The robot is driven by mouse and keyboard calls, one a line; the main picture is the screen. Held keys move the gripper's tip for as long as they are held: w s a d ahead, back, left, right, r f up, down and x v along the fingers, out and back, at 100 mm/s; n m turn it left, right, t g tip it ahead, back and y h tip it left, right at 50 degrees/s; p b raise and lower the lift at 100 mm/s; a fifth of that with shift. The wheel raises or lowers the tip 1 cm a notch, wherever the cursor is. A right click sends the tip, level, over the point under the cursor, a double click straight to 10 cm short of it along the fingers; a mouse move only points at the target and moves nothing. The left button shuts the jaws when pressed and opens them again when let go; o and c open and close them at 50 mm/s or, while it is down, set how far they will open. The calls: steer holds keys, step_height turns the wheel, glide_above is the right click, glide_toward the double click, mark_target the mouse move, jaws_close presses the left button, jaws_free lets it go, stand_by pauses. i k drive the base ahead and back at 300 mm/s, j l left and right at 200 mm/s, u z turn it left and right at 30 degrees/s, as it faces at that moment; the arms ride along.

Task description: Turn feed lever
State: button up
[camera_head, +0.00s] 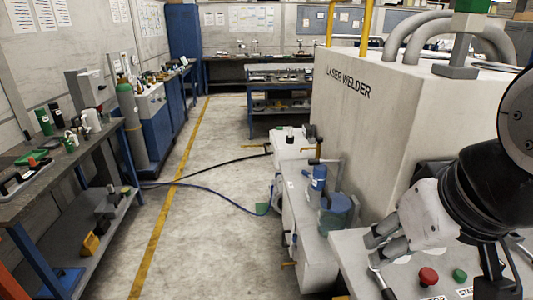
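My gripper (376,246) reaches in from the right, with its pale body and grey fingers low over the left part of the light control panel. The fingertips point down and left. Just below them is a thin metal lever (376,276) with a dark lower end, at the panel's left edge; it may be the feed lever. I cannot tell whether the fingers touch it or how far apart they are. A black upright part (489,262) stands at the panel's right, partly cut off. Panel labels are only partly readable.
A red button (428,276) and a green button (459,275) sit on the panel close to my gripper. The large beige laser welder (365,130) stands behind. A white unit with blue parts (318,180) is to the left. The floor beyond it has clear room.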

mark_target(308, 174)
steer(key=i+j+z, duration=0.2)
steer(key=j, duration=0.7)
steer(key=j+z, duration=0.25)
steer(key=j, duration=0.6)
steer(key=i+j+z, duration=0.15)
steer(key=i+j, duration=0.15)
steer(key=i+j+z, duration=0.1)
steer(key=i+j, duration=0.2)
steer(key=j, duration=0.15)
steer(key=i+j+z, duration=0.15)
steer(key=i+j, duration=0.15)
steer(key=i+j+z, duration=0.15)
steer(key=j, duration=0.35)
steer(key=i+j+z, duration=0.1)
steer(key=i+j, duration=0.3)
steer(key=i, duration=0.2)
steer(key=i+j+z, duration=0.1)
steer(key=i+j, duration=0.35)
steer(key=i, duration=0.1)
